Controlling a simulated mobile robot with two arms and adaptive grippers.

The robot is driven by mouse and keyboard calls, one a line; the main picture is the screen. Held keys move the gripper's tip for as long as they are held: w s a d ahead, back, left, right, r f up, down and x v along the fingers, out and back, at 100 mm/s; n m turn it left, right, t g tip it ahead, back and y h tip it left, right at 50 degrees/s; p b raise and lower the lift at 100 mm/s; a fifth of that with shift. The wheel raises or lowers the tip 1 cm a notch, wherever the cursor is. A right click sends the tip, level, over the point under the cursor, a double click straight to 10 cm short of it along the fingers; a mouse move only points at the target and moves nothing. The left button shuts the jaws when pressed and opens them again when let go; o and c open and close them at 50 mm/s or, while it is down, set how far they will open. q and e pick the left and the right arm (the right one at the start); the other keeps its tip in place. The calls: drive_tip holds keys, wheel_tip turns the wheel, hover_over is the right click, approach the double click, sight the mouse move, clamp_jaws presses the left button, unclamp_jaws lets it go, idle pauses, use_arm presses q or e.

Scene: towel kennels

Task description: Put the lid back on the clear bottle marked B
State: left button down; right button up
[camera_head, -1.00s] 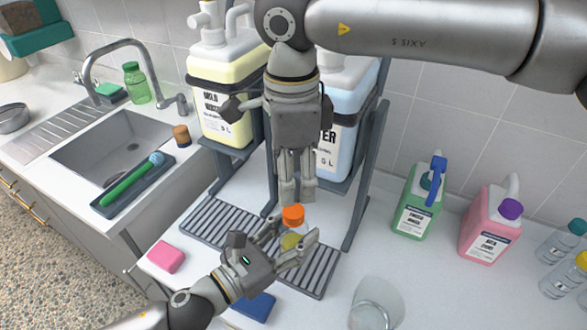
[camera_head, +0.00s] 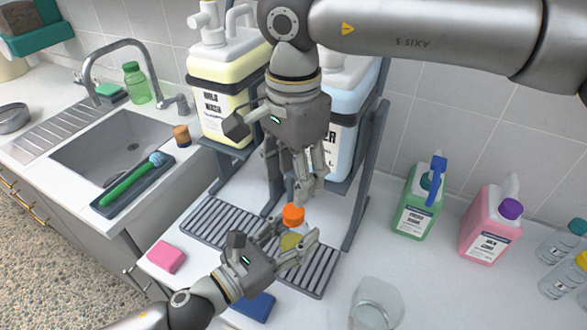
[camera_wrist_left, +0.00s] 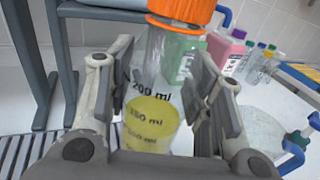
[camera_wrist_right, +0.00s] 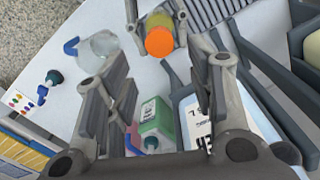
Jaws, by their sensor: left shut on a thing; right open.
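A clear bottle (camera_wrist_left: 160,75) with ml marks and yellow liquid stands upright between the fingers of my left gripper (camera_head: 290,243), which is shut on it above the drip grate. An orange lid (camera_head: 293,215) sits on its top, and the lid also shows in the left wrist view (camera_wrist_left: 183,9) and the right wrist view (camera_wrist_right: 160,42). No letter B is readable on the side I see. My right gripper (camera_head: 294,190) is open and empty just above the lid, apart from it.
The dark rack holds yellow (camera_head: 222,115) and blue (camera_head: 338,145) canisters behind. A clear beaker (camera_head: 376,305) stands front right. Green (camera_head: 414,210) and pink (camera_head: 487,230) jugs and small clear bottles (camera_head: 560,247) stand farther right. A pink sponge (camera_head: 166,257) and blue cloth (camera_head: 254,306) lie nearby.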

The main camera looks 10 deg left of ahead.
sight(293, 210)
wheel_tip(293, 210, down, 8)
drive_tip(key=shift+r, duration=0.15)
idle(0.4)
drive_tip(key=c, duration=1.1)
drive_tip(key=m, duration=0.6)
drive_tip(key=shift+m, duration=0.3)
drive_tip(key=m, duration=0.4)
drive_tip(key=shift+m, duration=0.3)
drive_tip(key=m, duration=0.3)
drive_tip(key=o, duration=1.1)
drive_tip(key=shift+o, duration=0.2)
